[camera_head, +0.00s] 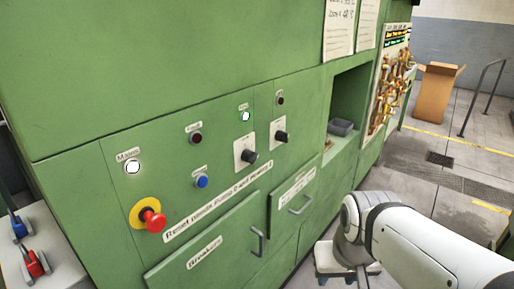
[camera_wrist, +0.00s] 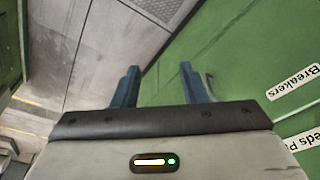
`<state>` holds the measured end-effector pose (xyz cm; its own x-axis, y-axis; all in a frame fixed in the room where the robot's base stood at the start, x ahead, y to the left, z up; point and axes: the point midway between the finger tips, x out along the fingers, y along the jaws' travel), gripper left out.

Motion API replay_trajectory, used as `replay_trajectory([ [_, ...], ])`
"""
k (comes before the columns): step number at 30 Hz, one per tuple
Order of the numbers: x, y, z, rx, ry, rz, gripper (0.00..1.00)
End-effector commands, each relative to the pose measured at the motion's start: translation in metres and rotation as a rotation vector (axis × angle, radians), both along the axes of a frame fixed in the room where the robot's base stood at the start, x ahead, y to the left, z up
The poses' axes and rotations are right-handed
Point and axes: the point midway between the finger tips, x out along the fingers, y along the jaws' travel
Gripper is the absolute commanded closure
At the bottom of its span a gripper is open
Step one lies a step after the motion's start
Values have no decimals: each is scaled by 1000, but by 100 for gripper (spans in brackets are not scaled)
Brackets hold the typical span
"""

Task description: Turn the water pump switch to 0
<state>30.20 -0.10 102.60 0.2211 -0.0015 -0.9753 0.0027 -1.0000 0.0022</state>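Two black rotary switches on pale plates sit on the green machine's front panel in the head view: a left switch (camera_head: 249,157) and a right switch (camera_head: 281,136). Their labels are too small to read, so I cannot tell which is the water pump switch or where either points. Neither switch shows in the wrist view. My gripper (camera_wrist: 158,70) shows there with two blue fingers apart and nothing between them. It is away from the switches, with floor and the lower green panel beyond it. I cannot make out its fingers in the head view.
Near the switches are a red emergency knob (camera_head: 154,221), a blue button (camera_head: 201,181) and a white lamp (camera_head: 132,166). Drawer handles (camera_head: 257,241) stick out below. A recess (camera_head: 347,108) opens at right. A cardboard box (camera_head: 436,92) and railing (camera_head: 482,97) stand behind open floor.

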Motion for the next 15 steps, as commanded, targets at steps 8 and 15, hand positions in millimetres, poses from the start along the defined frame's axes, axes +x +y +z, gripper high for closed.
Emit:
replay_trajectory([
  [8, 3, 39, -7, 247, 123, -228, 49],
  [15, 35, 112, 10, 765, 398, -694, 49],
])
